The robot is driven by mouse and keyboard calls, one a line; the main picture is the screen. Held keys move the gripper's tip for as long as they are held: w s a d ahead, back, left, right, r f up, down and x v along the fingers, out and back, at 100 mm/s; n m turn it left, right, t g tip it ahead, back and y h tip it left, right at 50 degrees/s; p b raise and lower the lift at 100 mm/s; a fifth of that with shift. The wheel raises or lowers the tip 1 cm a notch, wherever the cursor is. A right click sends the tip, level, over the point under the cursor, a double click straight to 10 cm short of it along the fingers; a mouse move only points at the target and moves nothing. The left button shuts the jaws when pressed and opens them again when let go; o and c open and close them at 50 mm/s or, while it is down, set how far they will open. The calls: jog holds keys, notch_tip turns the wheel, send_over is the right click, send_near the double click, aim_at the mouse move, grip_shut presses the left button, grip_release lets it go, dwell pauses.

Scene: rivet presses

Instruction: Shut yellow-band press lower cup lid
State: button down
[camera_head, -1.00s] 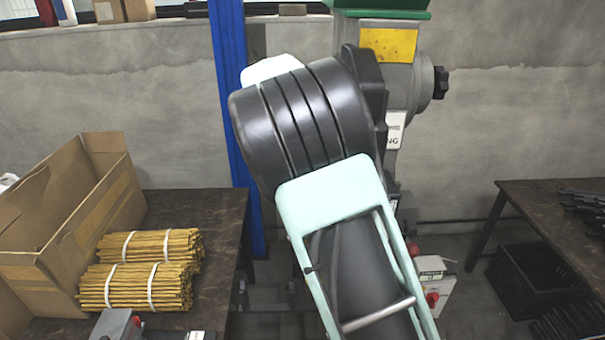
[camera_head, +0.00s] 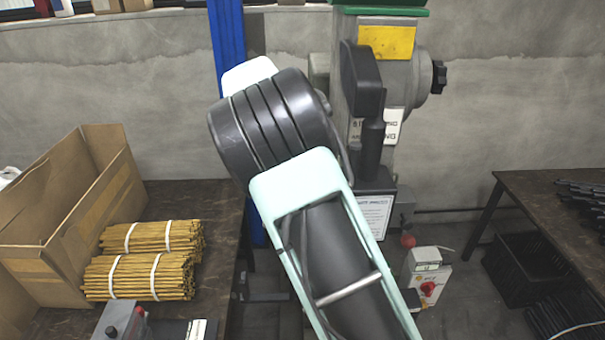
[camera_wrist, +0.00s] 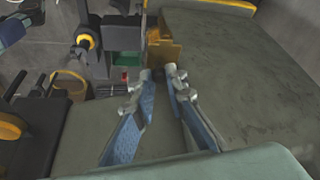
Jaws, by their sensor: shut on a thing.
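A grey press (camera_head: 398,85) with a green top and a yellow plate (camera_head: 388,42) stands at the back in the head view, partly behind my arm. Its lower part and any lower cup are hidden there. In the wrist view, my gripper (camera_wrist: 159,74) reaches forward with its two fingers a little apart. An ochre piece (camera_wrist: 163,52) sits at the fingertips and my gripper is shut on it. I cannot tell whether this piece is the cup lid. My gripper does not show in the head view.
A cardboard box (camera_head: 40,235) and tied bundles of yellow rods (camera_head: 140,277) lie on the left table. A control box (camera_head: 427,275) with red buttons stands below the press. A blue post (camera_head: 227,60) rises behind my arm. A dark table (camera_head: 545,200) stands right.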

jog(key=c, duration=1.9)
grip_release()
jog(key=shift+c, duration=0.2)
jog(key=v, duration=1.2)
jog(key=shift+a, duration=0.1)
